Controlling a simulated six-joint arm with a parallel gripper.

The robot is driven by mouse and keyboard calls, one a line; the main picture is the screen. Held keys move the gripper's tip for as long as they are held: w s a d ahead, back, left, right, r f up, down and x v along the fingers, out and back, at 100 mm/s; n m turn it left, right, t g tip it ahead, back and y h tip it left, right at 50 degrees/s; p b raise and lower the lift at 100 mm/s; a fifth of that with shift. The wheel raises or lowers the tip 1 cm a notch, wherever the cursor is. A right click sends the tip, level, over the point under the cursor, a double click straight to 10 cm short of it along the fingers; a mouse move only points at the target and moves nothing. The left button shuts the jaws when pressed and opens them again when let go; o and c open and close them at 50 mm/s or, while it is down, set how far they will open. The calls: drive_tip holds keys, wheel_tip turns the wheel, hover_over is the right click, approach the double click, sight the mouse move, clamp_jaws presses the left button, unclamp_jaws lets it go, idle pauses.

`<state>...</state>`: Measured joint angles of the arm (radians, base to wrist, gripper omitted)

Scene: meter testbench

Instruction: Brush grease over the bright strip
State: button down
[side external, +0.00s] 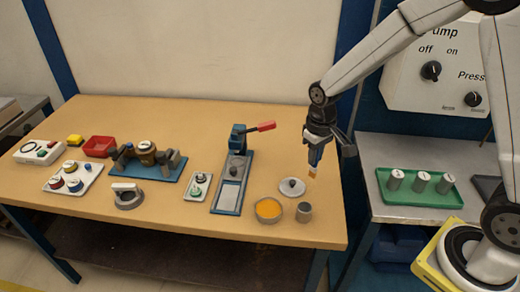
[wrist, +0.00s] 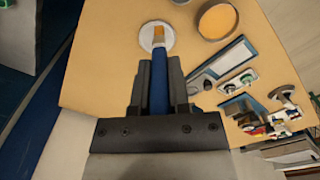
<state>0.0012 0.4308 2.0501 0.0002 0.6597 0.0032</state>
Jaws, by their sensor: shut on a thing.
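My gripper (side external: 316,147) is shut on a brush with a blue handle (wrist: 158,90) and orange-tan bristles (side external: 312,171). The brush points down, above the right part of the table, and its tip appears clear of the surface. In the wrist view the bristles overlap the round pale lid (wrist: 149,42). An open round tin of orange-yellow grease (side external: 268,208) stands left of and in front of the brush. The bright strip (side external: 229,198) is a pale metal piece on the front part of a blue-framed fixture (side external: 245,174), left of the tin.
A small grey cup (side external: 304,212) stands right of the tin, and the lid (side external: 292,187) lies behind them. A clamp with a red handle (side external: 262,127) rises at the fixture's back. Farther left stand a small switch plate (side external: 197,187), a blue-based device (side external: 148,160) and a red tray (side external: 99,146).

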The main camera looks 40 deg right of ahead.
drive_tip(key=w+a+f, duration=0.2)
drive_tip(key=w+a, duration=0.4)
drive_tip(key=a, duration=0.3)
drive_tip(key=w+a+f, duration=0.2)
drive_tip(key=w+a, duration=0.4)
drive_tip(key=a, duration=0.4)
drive_tip(key=shift+w+a, duration=0.25)
drive_tip(key=shift+a, duration=0.05)
